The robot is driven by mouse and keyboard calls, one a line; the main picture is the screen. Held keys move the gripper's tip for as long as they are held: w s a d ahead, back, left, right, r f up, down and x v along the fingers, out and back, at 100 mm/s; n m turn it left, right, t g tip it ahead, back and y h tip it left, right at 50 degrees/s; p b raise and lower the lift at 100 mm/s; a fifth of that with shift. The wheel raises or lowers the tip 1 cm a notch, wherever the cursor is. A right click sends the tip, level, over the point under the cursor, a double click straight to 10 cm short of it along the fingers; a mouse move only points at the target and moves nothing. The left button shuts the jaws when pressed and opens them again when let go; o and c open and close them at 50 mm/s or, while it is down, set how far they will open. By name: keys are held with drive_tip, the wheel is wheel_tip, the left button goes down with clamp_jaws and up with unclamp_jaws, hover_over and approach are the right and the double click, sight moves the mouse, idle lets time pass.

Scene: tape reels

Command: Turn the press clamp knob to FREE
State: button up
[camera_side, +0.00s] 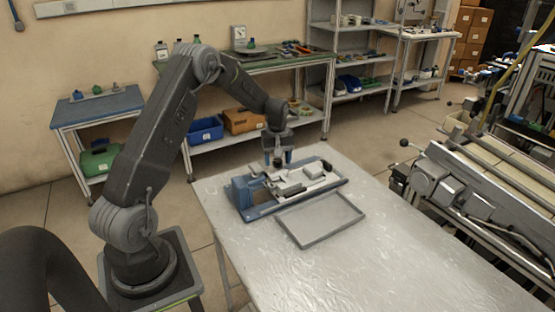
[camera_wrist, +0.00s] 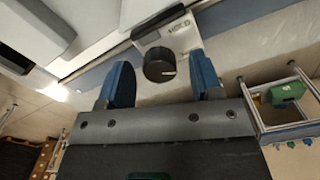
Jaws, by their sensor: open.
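The press clamp knob (camera_wrist: 158,62) is a short dark cylinder in the wrist view, with a small pale mark at its lower right. It sits by a pale plate with a small label (camera_wrist: 180,28), whose lettering is too small to read. My gripper (camera_wrist: 162,82) has its two blue fingers apart, one to each side of the knob in the picture, with visible gaps and no contact seen. In the side view my gripper (camera_side: 278,162) points down over the blue-based press fixture (camera_side: 243,196). The knob cannot be made out clearly there.
A shallow grey tray (camera_side: 308,239) lies on the table in front of the fixture. The pale table top (camera_side: 370,265) is clear towards the front and right. Shelves and a bench with bins (camera_side: 205,129) stand behind, away from the table.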

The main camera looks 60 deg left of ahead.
sight(278, 160)
wheel_tip(278, 160, up, 14)
drive_tip(key=shift+f, duration=0.2)
idle(0.4)
drive_tip(key=s+d+r+m+t, duration=0.1)
drive_tip(key=s+d+r+m, duration=0.35)
drive_tip(key=d, duration=0.45)
drive_tip(key=s+d+r+m+t, duration=0.25)
drive_tip(key=s+d+r, duration=0.3)
drive_tip(key=d, duration=0.35)
drive_tip(key=s+d+f+m+t, duration=0.1)
drive_tip(key=s+d+m+t, duration=0.1)
drive_tip(key=s+d+m, duration=0.5)
drive_tip(key=s+d, duration=0.3)
drive_tip(key=s, duration=0.4)
drive_tip(key=shift+s+d, duration=0.15)
drive_tip(key=shift+d, duration=0.05)
